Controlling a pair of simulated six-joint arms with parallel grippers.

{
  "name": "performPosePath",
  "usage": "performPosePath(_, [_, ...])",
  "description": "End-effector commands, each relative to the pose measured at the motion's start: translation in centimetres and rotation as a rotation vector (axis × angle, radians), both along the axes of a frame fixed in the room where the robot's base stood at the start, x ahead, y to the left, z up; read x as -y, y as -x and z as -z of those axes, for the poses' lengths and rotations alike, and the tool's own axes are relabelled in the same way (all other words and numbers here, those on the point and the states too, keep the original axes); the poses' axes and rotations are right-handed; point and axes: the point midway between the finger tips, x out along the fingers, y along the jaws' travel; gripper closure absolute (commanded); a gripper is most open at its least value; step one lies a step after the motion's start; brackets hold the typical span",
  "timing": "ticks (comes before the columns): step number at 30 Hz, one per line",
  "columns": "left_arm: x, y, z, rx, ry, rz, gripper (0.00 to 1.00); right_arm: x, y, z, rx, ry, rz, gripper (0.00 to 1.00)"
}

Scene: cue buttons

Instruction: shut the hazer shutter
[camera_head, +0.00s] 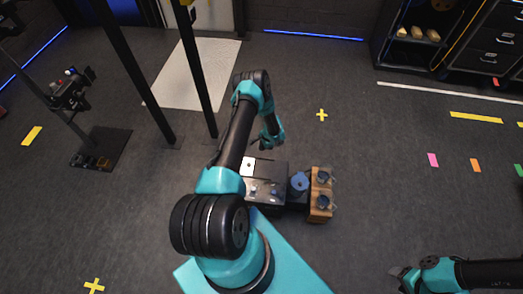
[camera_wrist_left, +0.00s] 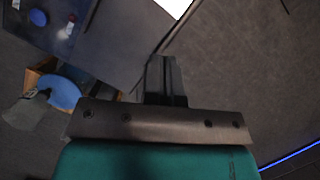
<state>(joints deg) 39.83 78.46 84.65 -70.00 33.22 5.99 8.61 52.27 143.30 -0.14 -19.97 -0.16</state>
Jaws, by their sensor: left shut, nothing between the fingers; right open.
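A dark box-shaped unit (camera_head: 265,172), likely the hazer, stands at the centre, with small knobs on its near face and a white patch at its back left. Its dark blue-grey panel also shows at upper left in the left wrist view (camera_wrist_left: 105,48). I cannot tell which part is the shutter or how it stands. A blue round part (camera_head: 299,182) sits at the unit's right side. My left gripper (camera_head: 257,146) is just behind the unit; its fingers (camera_wrist_left: 165,72) are shut and empty. My right gripper (camera_head: 397,278) is open at lower right, far from the unit.
A wooden block (camera_head: 320,207) with two dark round fittings adjoins the unit's right. Black posts (camera_head: 196,80) and a pale mat (camera_head: 195,75) are at the back left. A dark stand (camera_head: 102,148) is farther left. Floor right of the block is clear, except flat coloured markers.

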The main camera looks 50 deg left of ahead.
Motion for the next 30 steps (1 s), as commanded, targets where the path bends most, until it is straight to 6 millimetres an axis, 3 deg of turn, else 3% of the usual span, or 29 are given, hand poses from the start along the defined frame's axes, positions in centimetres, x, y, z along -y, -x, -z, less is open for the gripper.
performPosePath(10, [0.8,0.2,0.4,-0.023,-0.006,0.034,1.0,0.0,0.0,0.0,0.0,0.0,0.0,0.44])
performPosePath(22, [8.3,1.3,2.8,-0.279,-0.207,0.537,1.0,0.0,0.0,0.0,0.0,0.0,0.0,0.44])
performPosePath(30, [9.4,1.0,2.9,-0.303,-0.26,0.624,1.0,0.0,0.0,0.0,0.0,0.0,0.0,0.44])
